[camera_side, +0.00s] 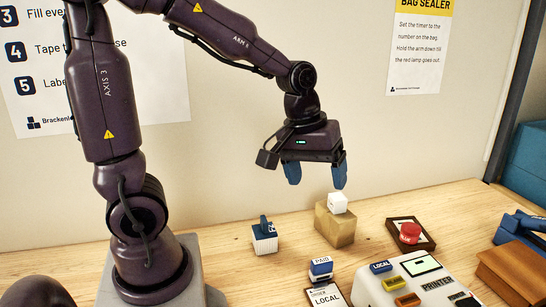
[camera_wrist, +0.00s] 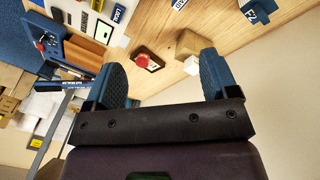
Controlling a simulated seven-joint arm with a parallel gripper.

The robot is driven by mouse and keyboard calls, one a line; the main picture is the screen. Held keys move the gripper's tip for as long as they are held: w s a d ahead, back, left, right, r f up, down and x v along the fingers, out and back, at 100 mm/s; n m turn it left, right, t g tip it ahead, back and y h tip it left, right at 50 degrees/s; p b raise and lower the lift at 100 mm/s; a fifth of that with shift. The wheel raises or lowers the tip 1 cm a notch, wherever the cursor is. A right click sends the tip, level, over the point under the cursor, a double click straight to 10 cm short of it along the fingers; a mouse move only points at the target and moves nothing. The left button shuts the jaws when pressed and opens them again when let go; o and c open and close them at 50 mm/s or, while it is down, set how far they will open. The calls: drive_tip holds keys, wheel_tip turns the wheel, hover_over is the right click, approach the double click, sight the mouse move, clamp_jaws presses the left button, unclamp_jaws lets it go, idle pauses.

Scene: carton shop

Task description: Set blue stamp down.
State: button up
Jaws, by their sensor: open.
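My gripper (camera_side: 316,174) is open and empty, raised above the bench with its blue fingers apart and pointing down. It also shows in the wrist view (camera_wrist: 162,62). A blue block labelled PAID (camera_side: 321,268), stamp-like in shape, stands upright on the bench at front centre, below my gripper and clear of it. Another blue piece with a raised handle (camera_side: 264,228) sits at a white-and-blue striped base, left of the wooden block; it shows in the wrist view (camera_wrist: 258,10) too. I cannot tell for certain which of these is the blue stamp.
A wooden block (camera_side: 334,228) with a white cube (camera_side: 337,203) on top stands under my gripper. A red button (camera_side: 410,232) on a dark base and a printer (camera_side: 376,291) are to the right.

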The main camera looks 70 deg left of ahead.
drive_tip(key=s+d+r+m+t, duration=0.3)
drive_tip(key=s+r+m, duration=0.3)
drive_tip(key=s+m, duration=0.2)
drive_tip(key=shift+s+r+m+y, duration=0.3)
drive_tip(key=shift+s+m, duration=0.1)
drive_tip(key=shift+s, duration=0.35)
drive_tip(key=shift+d, duration=0.1)
